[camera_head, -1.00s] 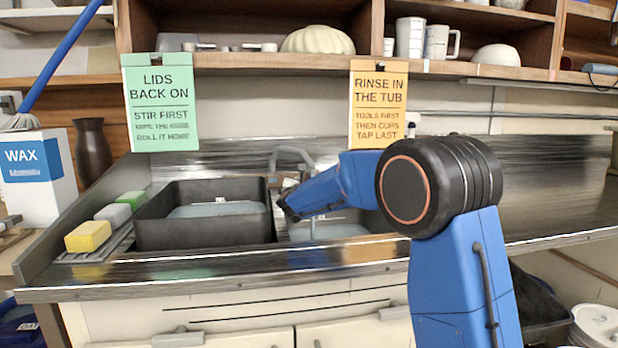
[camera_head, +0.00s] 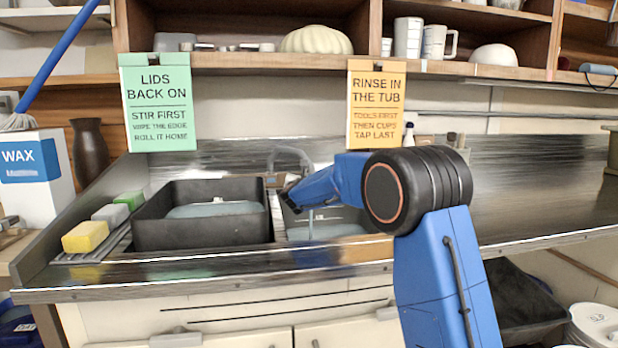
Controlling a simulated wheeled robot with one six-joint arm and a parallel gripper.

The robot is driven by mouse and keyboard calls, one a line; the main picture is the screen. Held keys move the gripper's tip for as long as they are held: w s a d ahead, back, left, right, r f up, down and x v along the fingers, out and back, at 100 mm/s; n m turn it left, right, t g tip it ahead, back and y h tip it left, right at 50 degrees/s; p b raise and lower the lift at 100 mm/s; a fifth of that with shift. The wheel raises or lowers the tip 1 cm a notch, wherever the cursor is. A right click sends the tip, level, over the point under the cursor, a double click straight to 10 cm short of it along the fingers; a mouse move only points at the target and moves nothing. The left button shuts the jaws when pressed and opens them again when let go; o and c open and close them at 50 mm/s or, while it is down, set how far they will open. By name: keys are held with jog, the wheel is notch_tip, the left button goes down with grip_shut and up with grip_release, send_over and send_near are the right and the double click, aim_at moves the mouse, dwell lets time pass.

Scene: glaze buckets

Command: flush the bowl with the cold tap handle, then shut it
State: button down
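The grey tap (camera_head: 292,152) arches over the basin behind my arm. A thin pale vertical streak below it, in front of the basin's back wall, looks like running water (camera_head: 311,222). The basin (camera_head: 325,232) has a pale grey-blue surface at its bottom; I cannot make out a separate bowl. My gripper (camera_head: 286,203) is at the left side of the basin, close to the tap. The cold handle cannot be made out and may be hidden by my gripper. The fingers are small and dark, so I cannot tell whether they are open, shut or touching anything.
A black tub (camera_head: 155,236) with grey-blue content stands left of the basin. Yellow, grey and green sponges (camera_head: 86,237) lie left of it. Orange (camera_head: 376,104) and green (camera_head: 158,103) signs hang above from the shelf. The steel counter (camera_head: 520,200) is clear at right.

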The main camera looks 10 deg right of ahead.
jog(key=shift+a+m+g+h, duration=0.1)
jog(key=shift+m+g+h, duration=0.2)
jog(key=shift+m+h, duration=0.3)
jog(key=shift+m+g, duration=0.3)
jog(key=shift+m, duration=0.1)
jog(key=c, duration=1.8)
grip_release()
